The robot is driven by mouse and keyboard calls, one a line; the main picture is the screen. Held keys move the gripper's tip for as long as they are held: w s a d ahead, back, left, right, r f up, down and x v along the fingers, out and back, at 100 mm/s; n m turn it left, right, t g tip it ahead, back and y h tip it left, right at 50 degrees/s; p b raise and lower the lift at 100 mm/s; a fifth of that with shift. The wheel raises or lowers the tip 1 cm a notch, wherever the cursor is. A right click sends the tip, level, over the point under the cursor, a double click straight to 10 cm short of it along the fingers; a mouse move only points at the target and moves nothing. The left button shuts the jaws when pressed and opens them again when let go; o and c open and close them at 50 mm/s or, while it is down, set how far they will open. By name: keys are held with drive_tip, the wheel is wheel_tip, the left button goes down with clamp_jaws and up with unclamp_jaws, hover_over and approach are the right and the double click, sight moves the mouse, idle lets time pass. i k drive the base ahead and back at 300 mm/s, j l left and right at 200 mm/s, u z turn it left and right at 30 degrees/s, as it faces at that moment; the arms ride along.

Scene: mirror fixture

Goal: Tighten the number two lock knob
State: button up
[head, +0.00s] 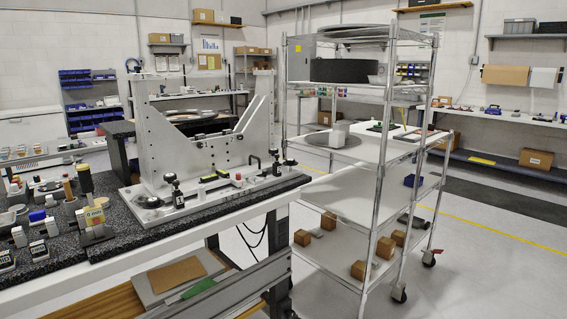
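The mirror fixture (165,140) is a grey metal frame with upright plates and a V-shaped cradle. It stands on a light base plate on a speckled black slab (120,228). Several small dark knobs and clamps line the front of its base. One black-topped post (177,192) is at the front left, and another dark-topped one (276,162) is near the right end. My gripper is not in view.
A wheeled wire-frame cart (330,195) with loaded shelves stands close to the right. Open floor (480,270) lies beyond it. Cardboard boxes and wall shelves are behind.

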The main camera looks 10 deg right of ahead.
sight(289, 162)
drive_tip(key=i+l+u, duration=0.1)
drive_tip(key=i+l, duration=0.15)
drive_tip(key=i+l+u, duration=0.25)
drive_tip(key=i+l, duration=0.2)
drive_tip(key=l, duration=0.25)
drive_tip(key=i+l+u, duration=0.1)
drive_tip(key=l, duration=0.25)
drive_tip(key=i+l+u, duration=0.15)
drive_tip(key=i+l, duration=0.15)
drive_tip(key=i+l+u, duration=0.1)
drive_tip(key=l, duration=0.4)
drive_tip(key=i+l+u, duration=0.1)
drive_tip(key=l, duration=0.3)
drive_tip(key=i+l+u, duration=0.15)
drive_tip(key=l, duration=0.3)
drive_tip(key=i, duration=0.1)
